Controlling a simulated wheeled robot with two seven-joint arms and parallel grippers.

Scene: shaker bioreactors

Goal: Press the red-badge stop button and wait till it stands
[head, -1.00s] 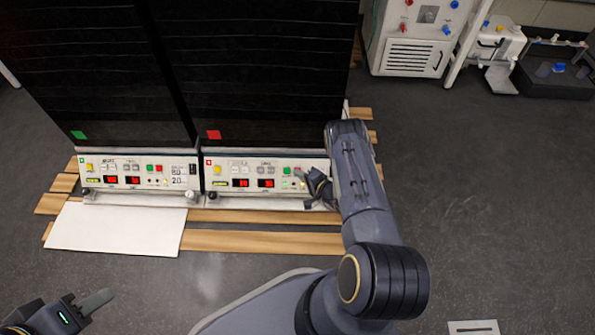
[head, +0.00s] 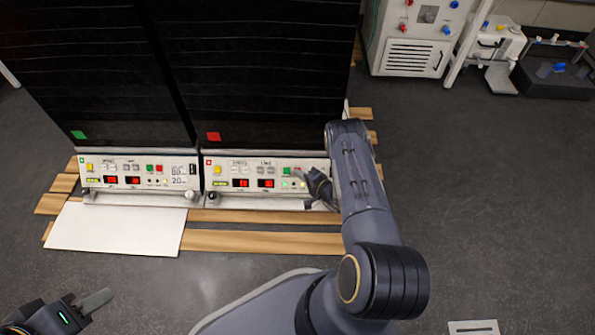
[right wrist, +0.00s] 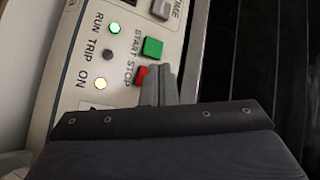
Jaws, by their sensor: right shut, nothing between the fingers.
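The red badge (head: 213,136) marks the right black cabinet. Below it, the right control panel (head: 225,187) has lit displays, a green start button and a red stop button. In the right wrist view, the red stop button (right wrist: 141,74) lies beside the green start button (right wrist: 153,47). My right gripper (right wrist: 160,72) is shut and empty, its fingertips at the stop button and partly covering it. I cannot tell whether they press it. The RUN lamp (right wrist: 115,28) glows green, the ON lamp (right wrist: 100,84) yellow; TRIP is dark. My left gripper (head: 106,295) is low at left, away from the panels.
A similar panel (head: 135,186) sits under the left cabinet with the green badge (head: 79,135). Other lab machines (head: 410,55) stand at the back right.

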